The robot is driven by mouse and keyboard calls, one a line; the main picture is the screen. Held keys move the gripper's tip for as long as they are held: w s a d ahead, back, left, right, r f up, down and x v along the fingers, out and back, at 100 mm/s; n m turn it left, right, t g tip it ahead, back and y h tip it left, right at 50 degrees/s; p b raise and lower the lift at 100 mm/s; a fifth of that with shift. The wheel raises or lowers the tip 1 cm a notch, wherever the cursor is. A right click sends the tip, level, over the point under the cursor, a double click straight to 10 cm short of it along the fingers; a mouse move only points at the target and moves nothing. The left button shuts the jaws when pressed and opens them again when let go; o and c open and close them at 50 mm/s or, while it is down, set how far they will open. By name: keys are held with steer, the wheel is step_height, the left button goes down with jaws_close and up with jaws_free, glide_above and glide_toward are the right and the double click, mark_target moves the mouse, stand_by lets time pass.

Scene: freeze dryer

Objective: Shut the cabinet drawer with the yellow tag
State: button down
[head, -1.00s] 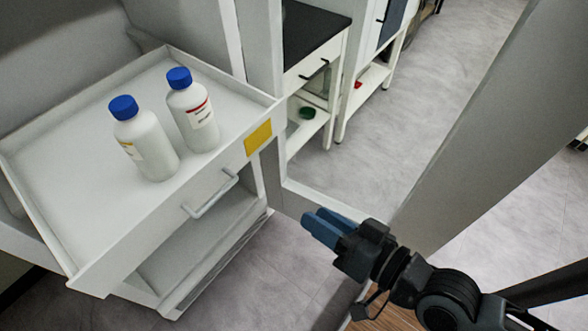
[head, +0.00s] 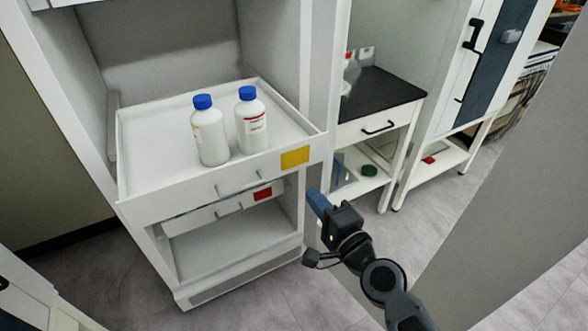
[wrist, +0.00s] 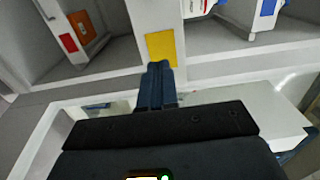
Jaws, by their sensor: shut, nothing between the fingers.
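The white drawer with the yellow tag (head: 295,157) is pulled out of the white cabinet (head: 80,70) in the head view. Its bar handle (head: 243,184) is on the front face. Two white bottles with blue caps (head: 210,138) (head: 251,125) stand upright in it. My gripper (head: 318,203) is shut and empty, just below and right of the drawer's right front corner. In the wrist view the shut fingertips (wrist: 159,70) point at the yellow tag (wrist: 161,49) and overlap its lower edge. I cannot tell whether they touch it.
Below is another drawer front with a red tag (head: 263,194) and an open lower shelf. To the right stands a white bench with a black top (head: 380,98), with a green item (head: 369,171) on its shelf. A grey panel (head: 520,170) stands at the right. Grey floor lies in front.

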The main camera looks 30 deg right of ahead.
mark_target(285, 161)
steer(key=w+p, duration=0.1)
steer(key=w, duration=1)
steer(key=shift+w, duration=0.2)
